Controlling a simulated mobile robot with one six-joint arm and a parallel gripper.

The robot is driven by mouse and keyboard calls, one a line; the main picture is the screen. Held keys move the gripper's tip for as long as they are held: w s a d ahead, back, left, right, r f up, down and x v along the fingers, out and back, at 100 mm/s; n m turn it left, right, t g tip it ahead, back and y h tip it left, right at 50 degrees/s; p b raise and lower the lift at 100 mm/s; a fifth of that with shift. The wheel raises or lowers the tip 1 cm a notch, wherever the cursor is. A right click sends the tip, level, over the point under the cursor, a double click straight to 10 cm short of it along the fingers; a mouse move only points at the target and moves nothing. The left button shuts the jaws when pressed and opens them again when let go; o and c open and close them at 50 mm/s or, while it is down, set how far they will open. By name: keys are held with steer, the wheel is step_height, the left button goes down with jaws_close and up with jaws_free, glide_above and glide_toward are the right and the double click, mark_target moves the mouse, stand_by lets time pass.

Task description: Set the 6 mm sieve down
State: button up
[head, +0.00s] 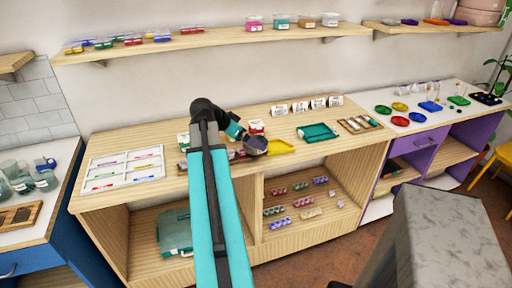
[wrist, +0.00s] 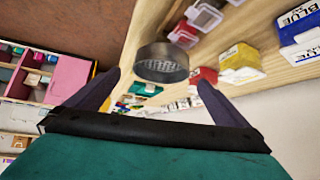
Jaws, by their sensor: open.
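A round grey metal sieve (wrist: 162,62) with a mesh shows ahead of my gripper (wrist: 159,80) in the wrist view, between the two spread fingers. My gripper is open, with a visible gap between each finger and the sieve wall. In the head view the sieve (head: 257,144) is a small dark round shape at the end of my arm, over the wooden counter (head: 222,183), just left of a yellow tray (head: 281,147). I cannot tell whether its base rests on the counter. No size mark is readable on it.
A teal tray (head: 318,132) and a wooden compartment box (head: 358,124) stand to the right. A white sorting board (head: 124,169) lies to the left. White cards (head: 300,106) line the back. In the wrist view, a box marked BLUE (wrist: 300,32) stands near the right edge.

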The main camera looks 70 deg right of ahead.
steer(key=shift+d+f, duration=0.1)
steer(key=shift+p+x, duration=0.85)
steer(key=shift+x, duration=1.65)
steer(key=shift+w+f, duration=0.1)
steer(key=c, duration=1.2)
